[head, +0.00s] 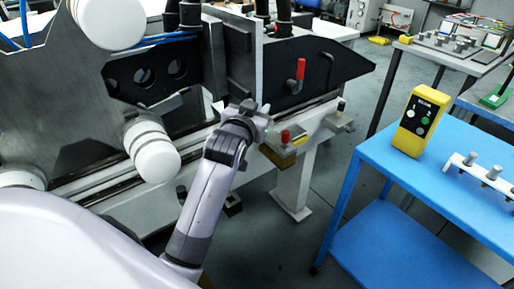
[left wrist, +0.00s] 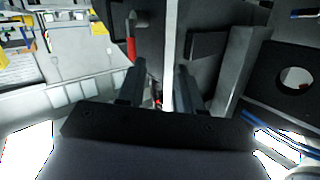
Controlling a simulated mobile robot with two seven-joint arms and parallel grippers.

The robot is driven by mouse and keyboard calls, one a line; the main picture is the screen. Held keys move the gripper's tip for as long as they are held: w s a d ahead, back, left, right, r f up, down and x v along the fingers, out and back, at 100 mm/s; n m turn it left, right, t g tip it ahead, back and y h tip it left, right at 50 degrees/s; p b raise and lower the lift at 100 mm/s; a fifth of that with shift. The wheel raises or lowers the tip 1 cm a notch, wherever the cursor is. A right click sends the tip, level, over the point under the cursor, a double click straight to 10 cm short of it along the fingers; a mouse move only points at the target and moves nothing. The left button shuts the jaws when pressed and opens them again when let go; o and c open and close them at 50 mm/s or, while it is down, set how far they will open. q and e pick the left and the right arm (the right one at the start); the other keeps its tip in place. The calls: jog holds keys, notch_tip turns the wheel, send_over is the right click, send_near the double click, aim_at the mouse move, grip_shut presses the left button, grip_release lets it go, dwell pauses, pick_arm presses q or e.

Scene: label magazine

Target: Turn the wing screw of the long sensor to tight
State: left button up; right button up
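My left gripper (head: 252,116) is at the machine's front rail (head: 322,106), close to its upright plates. In the left wrist view its two dark fingers (left wrist: 159,68) stand apart, with a gap between them. A pale upright edge and a small red thing (left wrist: 157,96) show in that gap, and I see nothing clearly held. I cannot pick out the long sensor or its wing screw; they may be hidden by the gripper or too small to tell. My right gripper is not in view.
A red lever (head: 300,69) stands on the black side plate (head: 325,65). A red knob (head: 285,136) and a black knob (head: 341,104) sit right of the gripper. A blue table (head: 400,172) with a yellow control box (head: 422,121) stands to the right, with clear floor before it.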

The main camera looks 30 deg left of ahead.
pick_arm(q)
jog(key=s+d+f+m+h, duration=0.1)
jog(key=s+d+f, duration=0.1)
jog(key=f, duration=0.6)
jog(key=shift+s+d+f+g+h+b, duration=0.15)
jog(key=shift+s+g+h+b, duration=0.2)
jog(key=shift+s, duration=0.25)
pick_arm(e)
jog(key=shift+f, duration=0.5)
